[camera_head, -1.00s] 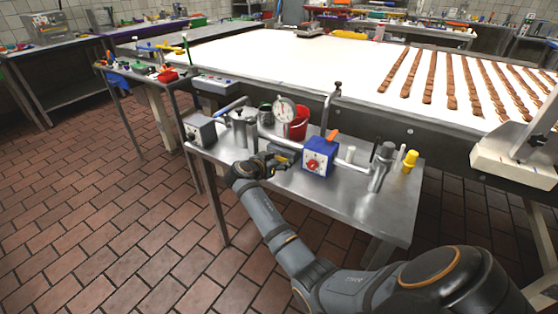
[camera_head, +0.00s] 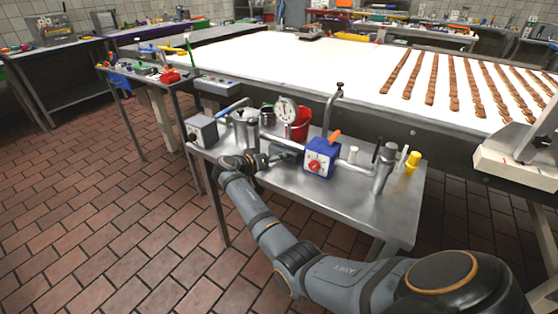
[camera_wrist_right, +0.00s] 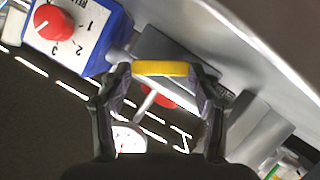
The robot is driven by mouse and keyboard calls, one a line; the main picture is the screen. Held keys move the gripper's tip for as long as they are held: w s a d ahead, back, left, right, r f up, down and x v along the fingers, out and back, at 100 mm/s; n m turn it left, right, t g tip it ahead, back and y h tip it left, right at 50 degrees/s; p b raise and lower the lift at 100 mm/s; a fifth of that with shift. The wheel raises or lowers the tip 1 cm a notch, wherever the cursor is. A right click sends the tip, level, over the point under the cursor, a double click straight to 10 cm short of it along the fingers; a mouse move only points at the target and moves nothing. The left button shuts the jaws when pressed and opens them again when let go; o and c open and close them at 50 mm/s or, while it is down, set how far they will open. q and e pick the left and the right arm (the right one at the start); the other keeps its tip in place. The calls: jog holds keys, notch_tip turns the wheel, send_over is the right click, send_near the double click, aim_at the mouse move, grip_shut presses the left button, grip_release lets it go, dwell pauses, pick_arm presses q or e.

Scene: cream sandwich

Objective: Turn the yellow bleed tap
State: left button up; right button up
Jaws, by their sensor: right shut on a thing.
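The yellow bleed tap (camera_wrist_right: 160,68) shows in the right wrist view as a short yellow bar spanning the space between my fingertips. My right gripper (camera_wrist_right: 162,78) is shut on it, one finger at each end. Behind it is a dark grey block on the pipework. In the head view my right gripper (camera_head: 268,159) is at the pipe assembly, left of the blue control box (camera_head: 322,158), and the tap cannot be made out there. My left gripper is not in view.
The blue box carries a red knob with numbers (camera_wrist_right: 54,21). A round dial gauge (camera_head: 286,109) and a red bucket (camera_head: 300,125) stand behind. A yellow-topped item (camera_head: 413,161) is at the right of the steel table (camera_head: 345,205). The table's front is bare.

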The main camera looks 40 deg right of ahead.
jog(key=shift+w+r+n, duration=0.1)
jog(key=shift+w+n, duration=0.05)
jog(key=shift+n, duration=0.25)
jog(key=o, duration=1.1)
jog(key=v, duration=1.2)
jog(key=shift+a, duration=0.1)
jog(key=shift+c, duration=0.3)
